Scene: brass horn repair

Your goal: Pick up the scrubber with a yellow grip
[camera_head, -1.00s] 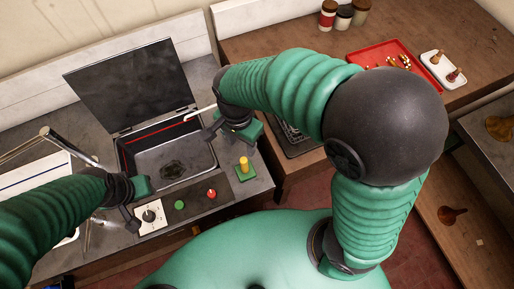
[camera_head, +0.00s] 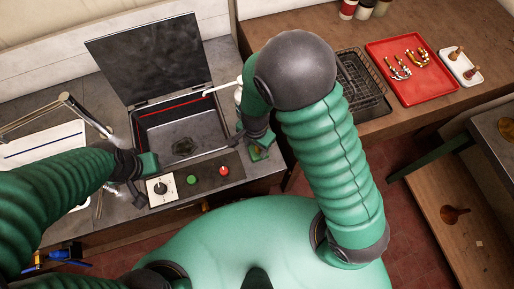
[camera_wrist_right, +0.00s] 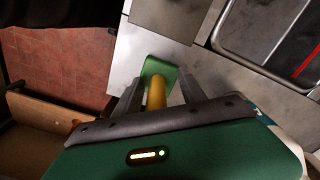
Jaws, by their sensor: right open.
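The scrubber stands on the grey bench right of the sink's control panel. In the right wrist view its yellow grip (camera_wrist_right: 156,94) rises from a green block (camera_wrist_right: 160,71). In the head view only part of the scrubber (camera_head: 259,153) shows; my right arm and gripper hide the rest. My right gripper (camera_head: 243,142) is open over it. In the wrist view its two fingers (camera_wrist_right: 159,92) stand on either side of the yellow grip; contact is not clear. My left gripper (camera_head: 140,182) hangs by the panel's left end, its jaw opening unclear.
A sink-like basin (camera_head: 181,130) with a raised dark lid (camera_head: 146,57) lies behind the panel (camera_head: 206,181), which has a dial and green and red buttons. A white spout is close to my right arm. A wire basket (camera_head: 360,85) and red tray (camera_head: 410,70) lie right.

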